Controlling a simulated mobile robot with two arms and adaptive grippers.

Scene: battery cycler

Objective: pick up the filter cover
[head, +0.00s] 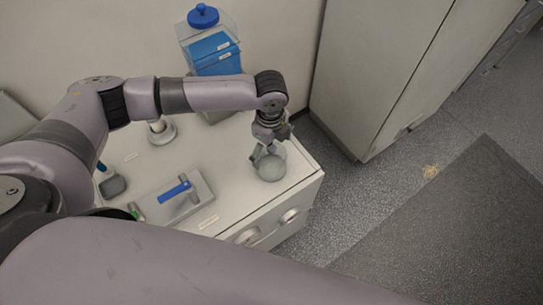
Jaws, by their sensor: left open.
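A round, greyish, see-through cover (271,168), which looks like the filter cover, sits near the right end of the white cabinet top (228,190). My left gripper (259,156) reaches down from above at the cover's upper left edge. Its fingers are open and overlap the cover in the head view. I cannot tell whether they touch it. The gripper hides part of the cover's far side. My right gripper is not in view.
A clear box with blue contents (213,50) and a blue lid stands behind my left arm. A grey plate with a blue-handled part (174,191) lies left of the cover. A tall grey cabinet (365,75) stands at the right, across a floor gap.

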